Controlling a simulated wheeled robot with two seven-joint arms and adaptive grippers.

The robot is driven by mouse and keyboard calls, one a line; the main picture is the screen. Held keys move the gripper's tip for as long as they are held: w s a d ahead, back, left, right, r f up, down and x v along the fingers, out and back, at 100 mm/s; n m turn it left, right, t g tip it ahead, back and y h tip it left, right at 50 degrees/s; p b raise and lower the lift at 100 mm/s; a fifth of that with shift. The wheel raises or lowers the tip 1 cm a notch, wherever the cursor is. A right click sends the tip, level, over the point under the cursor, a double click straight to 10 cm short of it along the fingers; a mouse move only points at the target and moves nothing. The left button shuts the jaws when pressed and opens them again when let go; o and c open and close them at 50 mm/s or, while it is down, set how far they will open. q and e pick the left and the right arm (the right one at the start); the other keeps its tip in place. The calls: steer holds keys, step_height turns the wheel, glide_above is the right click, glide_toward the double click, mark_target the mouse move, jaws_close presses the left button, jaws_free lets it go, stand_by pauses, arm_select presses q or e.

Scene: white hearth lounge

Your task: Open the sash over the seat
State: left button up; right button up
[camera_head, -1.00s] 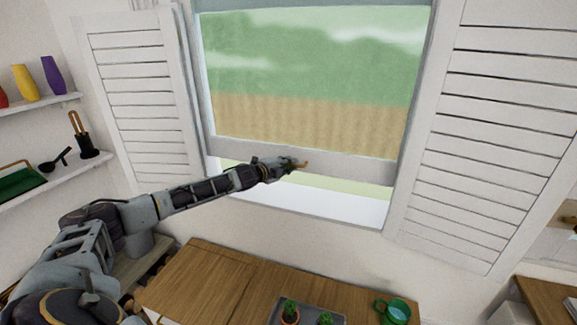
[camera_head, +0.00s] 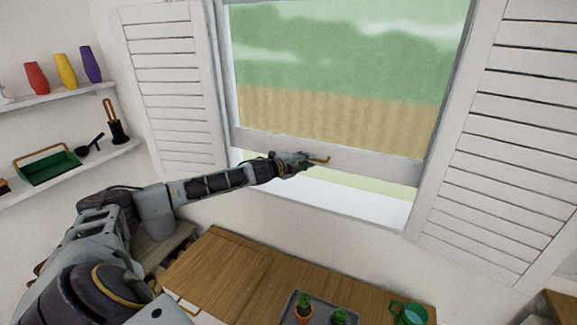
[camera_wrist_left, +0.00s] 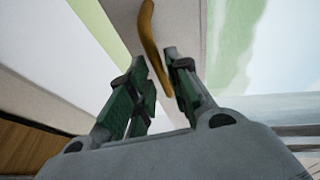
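The window sash (camera_head: 375,165) is partly raised, with a gap between its white bottom rail and the sill (camera_head: 340,197). A brass handle (camera_head: 322,160) sits on the rail, and it also shows in the left wrist view (camera_wrist_left: 149,30). My left gripper (camera_head: 306,160) is at this handle, in front of the rail. In the left wrist view its green-padded fingers (camera_wrist_left: 155,72) are drawn close together on both sides of the handle. The fingers hide part of the handle. My right gripper is not in view.
A wooden-topped seat (camera_head: 255,275) stands below the window. On it are a grey tray (camera_head: 350,309) with small potted cacti and a green mug (camera_head: 408,312). Louvred shutters (camera_head: 170,90) flank the window, the right one (camera_head: 500,130) close by. Shelves (camera_head: 75,172) hold objects at left.

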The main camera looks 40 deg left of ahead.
arm_select(q)
steer(key=shift+v, duration=1.85)
steer(key=shift+v, duration=2.7)
